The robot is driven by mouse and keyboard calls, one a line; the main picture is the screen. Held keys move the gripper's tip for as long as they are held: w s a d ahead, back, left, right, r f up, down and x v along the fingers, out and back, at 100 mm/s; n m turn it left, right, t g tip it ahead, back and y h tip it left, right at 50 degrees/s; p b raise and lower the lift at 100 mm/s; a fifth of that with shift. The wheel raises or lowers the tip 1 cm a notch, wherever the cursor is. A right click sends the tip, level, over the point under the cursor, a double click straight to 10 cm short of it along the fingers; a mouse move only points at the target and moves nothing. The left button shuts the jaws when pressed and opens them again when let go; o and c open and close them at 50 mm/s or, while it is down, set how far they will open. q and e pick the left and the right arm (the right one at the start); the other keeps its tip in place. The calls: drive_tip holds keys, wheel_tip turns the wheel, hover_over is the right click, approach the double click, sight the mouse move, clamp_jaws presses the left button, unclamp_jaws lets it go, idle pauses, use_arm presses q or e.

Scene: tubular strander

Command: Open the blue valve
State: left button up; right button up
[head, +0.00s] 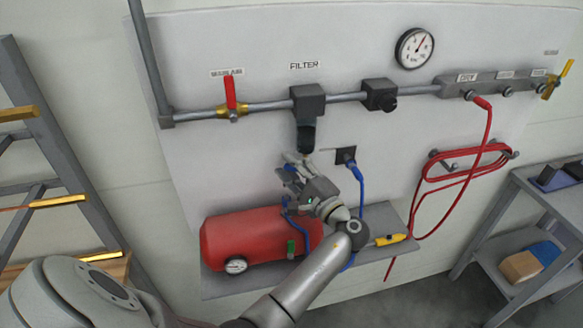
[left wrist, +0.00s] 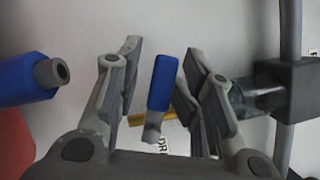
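The blue valve shows in the left wrist view as a flat blue handle (left wrist: 162,82) on a grey stem, with a brass part (left wrist: 150,118) behind it. The handle lies between the two fingers of my left gripper (left wrist: 158,88). The fingers are open, with gaps visible on both sides of the handle. In the head view my left gripper (head: 292,168) is below the filter (head: 308,100), close to the wall panel. There it mostly hides the valve, and only a bit of blue shows. My right gripper is not in view.
A blue hose end (left wrist: 28,80) with a metal tip is left of the fingers in the wrist view. The filter (left wrist: 304,85) is at right. A red tank (head: 235,236) sits on the shelf below. A red-handled valve (head: 230,92) is on the pipe above, left of the filter.

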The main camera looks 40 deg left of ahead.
use_arm(q)
drive_tip(key=v, duration=0.8)
drive_tip(key=shift+c, duration=0.4)
